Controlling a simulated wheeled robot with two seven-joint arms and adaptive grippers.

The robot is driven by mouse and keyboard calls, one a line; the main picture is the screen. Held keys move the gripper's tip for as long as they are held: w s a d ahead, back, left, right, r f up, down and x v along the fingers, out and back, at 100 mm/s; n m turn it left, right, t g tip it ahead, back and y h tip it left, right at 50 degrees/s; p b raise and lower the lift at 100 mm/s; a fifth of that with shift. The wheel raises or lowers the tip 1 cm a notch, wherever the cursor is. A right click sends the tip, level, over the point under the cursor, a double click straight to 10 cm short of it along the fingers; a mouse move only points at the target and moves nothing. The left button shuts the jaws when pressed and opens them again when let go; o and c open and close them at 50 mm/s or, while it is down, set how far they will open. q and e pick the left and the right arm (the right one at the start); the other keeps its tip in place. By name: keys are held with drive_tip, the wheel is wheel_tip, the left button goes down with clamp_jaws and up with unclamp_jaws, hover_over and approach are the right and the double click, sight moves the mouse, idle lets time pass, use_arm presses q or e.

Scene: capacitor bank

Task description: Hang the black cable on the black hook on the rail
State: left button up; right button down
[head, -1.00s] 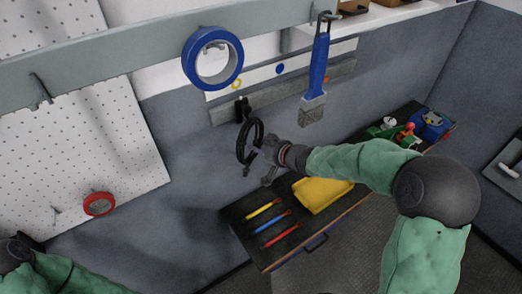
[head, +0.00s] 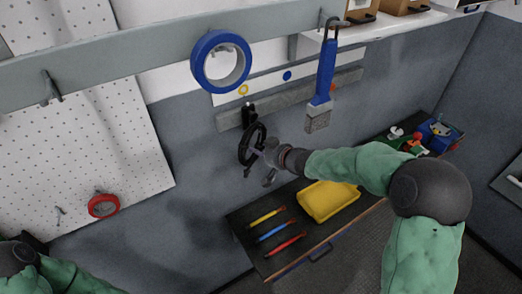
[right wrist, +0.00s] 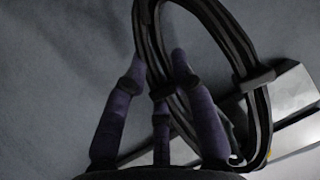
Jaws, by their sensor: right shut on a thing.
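The black cable (head: 245,150), a coiled loop, hangs upright in my right gripper (head: 258,149), which is shut on it. In the right wrist view the fingers (right wrist: 165,80) close around the near side of the cable coil (right wrist: 240,45). The black hook (head: 249,107) is on the grey lower rail (head: 288,101), just above the top of the loop. I cannot tell whether cable and hook touch. The hook is not clear in the right wrist view. My left arm shows at the lower left, but its gripper is out of view.
A blue tape roll (head: 220,88) and a blue-handled brush (head: 325,75) hang from the upper rail (head: 150,52) nearby. Red tape (head: 103,206) hangs on the pegboard. Below is a dark bench (head: 250,237) with a yellow tray (head: 328,203) and several tools.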

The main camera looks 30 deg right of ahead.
drive_tip(key=shift+s+a+f, duration=0.15)
drive_tip(key=shift+f, duration=0.5)
drive_tip(key=c, duration=0.9)
unclamp_jaws()
drive_tip(key=shift+g, duration=0.3)
drive_tip(key=shift+c, duration=0.2)
drive_tip(key=shift+w, duration=0.4)
drive_tip(key=shift+s+r, duration=0.2)
drive_tip(key=shift+r, duration=0.05)
drive_tip(key=v, duration=1.1)
drive_tip(key=shift+s+d, duration=0.3)
drive_tip(key=shift+s, duration=0.1)
